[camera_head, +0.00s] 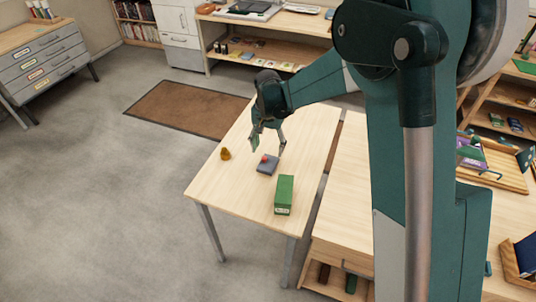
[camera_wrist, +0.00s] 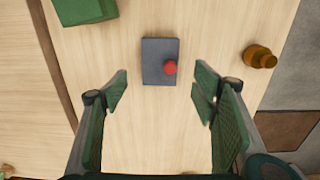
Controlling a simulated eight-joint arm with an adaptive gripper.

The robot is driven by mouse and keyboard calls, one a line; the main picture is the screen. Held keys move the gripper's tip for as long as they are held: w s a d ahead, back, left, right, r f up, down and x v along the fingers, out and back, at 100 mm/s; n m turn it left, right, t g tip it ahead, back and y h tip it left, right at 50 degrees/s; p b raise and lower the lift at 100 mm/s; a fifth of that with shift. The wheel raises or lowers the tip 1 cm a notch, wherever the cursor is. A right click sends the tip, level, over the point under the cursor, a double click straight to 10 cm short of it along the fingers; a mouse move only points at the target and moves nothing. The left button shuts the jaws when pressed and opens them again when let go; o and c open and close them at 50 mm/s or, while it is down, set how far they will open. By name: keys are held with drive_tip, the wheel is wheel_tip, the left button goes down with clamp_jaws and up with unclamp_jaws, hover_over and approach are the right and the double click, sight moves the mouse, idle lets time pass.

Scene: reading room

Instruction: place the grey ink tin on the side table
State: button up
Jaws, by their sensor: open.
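A flat grey rectangular tin (camera_head: 264,169) lies on a pale wooden table (camera_head: 225,190), which looks like the side table. A small round red thing (camera_head: 264,158) shows at the tin, on or over its top. In the wrist view the grey tin (camera_wrist: 153,55) lies just beyond my fingertips, centred between them, with the red piece (camera_wrist: 170,68) near its right edge. My gripper (camera_head: 267,147) points down above the table, open and empty; its spread fingers also show in the wrist view (camera_wrist: 164,88). I cannot tell its exact height above the tin.
A green box (camera_head: 284,195) stands on the table near the tin. A small amber bottle (camera_head: 225,154) is on the other side, also in the wrist view (camera_wrist: 259,57). A wooden counter (camera_head: 345,220) adjoins across a narrow gap. Bare tabletop surrounds the tin.

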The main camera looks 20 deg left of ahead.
drive_tip(key=shift+r, duration=1.6)
drive_tip(key=s+d+r+t, duration=0.1)
drive_tip(key=s+d+r, duration=0.1)
drive_tip(key=d+r, duration=0.55)
drive_tip(key=s+d+r+t+y, duration=0.15)
drive_tip(key=d+r, duration=0.35)
drive_tip(key=d, duration=0.6)
drive_tip(key=s+d+r+t, duration=0.1)
drive_tip(key=s+d+r, duration=0.2)
drive_tip(key=d+r, duration=0.55)
drive_tip(key=s+d+t+h, duration=0.1)
drive_tip(key=s+d+t, duration=0.2)
drive_tip(key=s+d, duration=1.7)
drive_tip(key=d+f, duration=0.1)
drive_tip(key=d, duration=0.3)
drive_tip(key=shift+s+t, duration=0.3)
drive_tip(key=shift+t, duration=0.05)
